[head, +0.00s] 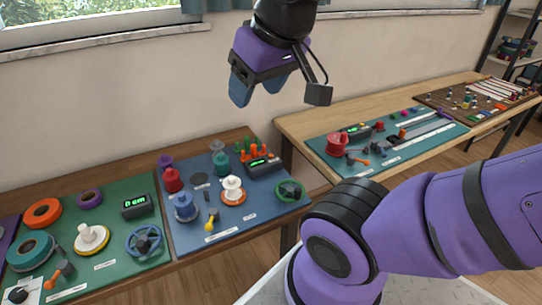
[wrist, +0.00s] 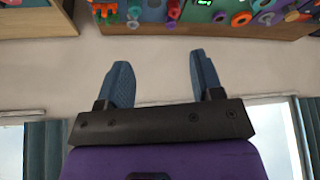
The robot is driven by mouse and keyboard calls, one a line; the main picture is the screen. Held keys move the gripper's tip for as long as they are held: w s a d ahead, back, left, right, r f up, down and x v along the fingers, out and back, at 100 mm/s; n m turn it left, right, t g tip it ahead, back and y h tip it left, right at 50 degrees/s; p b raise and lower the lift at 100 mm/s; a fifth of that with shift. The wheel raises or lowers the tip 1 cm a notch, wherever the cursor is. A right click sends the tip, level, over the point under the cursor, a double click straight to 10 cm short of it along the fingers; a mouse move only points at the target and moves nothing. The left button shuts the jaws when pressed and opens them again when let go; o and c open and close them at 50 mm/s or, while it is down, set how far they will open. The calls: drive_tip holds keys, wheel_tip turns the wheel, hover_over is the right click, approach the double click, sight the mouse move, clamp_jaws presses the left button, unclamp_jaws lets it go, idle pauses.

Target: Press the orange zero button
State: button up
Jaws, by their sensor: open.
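My gripper (head: 257,92) hangs high in front of the wall, above the blue board, with its blue fingers apart and nothing between them. In the wrist view my gripper (wrist: 160,70) also shows open and empty against the wall. I cannot pick out the orange zero button for certain. Small displays stand on the green board (head: 136,205), on the blue board (head: 264,166) and on the teal board (head: 355,132). My gripper is well away from all of them and touches nothing.
The green board (head: 113,268) and blue board (head: 192,240) carry spools, knobs and wheels. Upright orange pegs (head: 256,153) stand behind the blue board's display. The teal board (head: 420,146) and a brown board (head: 440,100) lie on the right table. A gap separates the tables.

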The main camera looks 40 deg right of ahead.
clamp_jaws()
idle(1.4)
